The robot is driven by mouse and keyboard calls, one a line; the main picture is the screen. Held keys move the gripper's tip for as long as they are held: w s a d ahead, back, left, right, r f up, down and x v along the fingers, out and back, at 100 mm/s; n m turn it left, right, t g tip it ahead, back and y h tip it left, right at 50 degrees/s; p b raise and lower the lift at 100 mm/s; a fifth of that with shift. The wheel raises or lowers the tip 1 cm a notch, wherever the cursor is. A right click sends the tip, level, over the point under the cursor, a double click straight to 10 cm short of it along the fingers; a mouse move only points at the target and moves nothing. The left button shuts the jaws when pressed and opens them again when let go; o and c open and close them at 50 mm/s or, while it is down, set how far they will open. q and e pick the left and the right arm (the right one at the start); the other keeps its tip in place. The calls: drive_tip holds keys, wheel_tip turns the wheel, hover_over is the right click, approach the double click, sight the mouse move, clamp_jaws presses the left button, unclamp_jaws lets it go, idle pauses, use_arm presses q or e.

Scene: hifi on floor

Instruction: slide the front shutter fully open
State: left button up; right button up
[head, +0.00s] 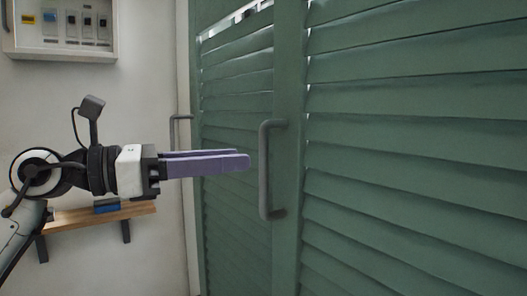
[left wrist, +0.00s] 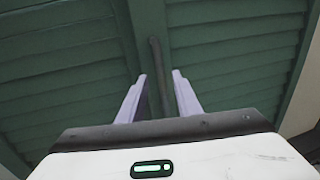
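The front shutter (head: 420,150) is a green slatted panel filling the right of the head view. Its grey upright bar handle (head: 264,170) is on its left stile; the handle also shows in the left wrist view (left wrist: 156,65). My left gripper (head: 246,161) is open, with its purple fingers pointing right and the tips just left of the handle. In the left wrist view the handle lines up between the two open fingers (left wrist: 158,80). I cannot tell whether they touch it. My right gripper is not in view.
Another green slatted panel (head: 235,120) stands left of the front shutter's stile, with a grey handle (head: 176,130) near its left edge. On the white wall are a switch box (head: 60,28) and a wooden shelf (head: 95,216) holding a blue object (head: 107,205).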

use_arm(q)
drive_tip(key=p+x, duration=0.1)
drive_tip(key=x, duration=0.6)
clamp_jaws()
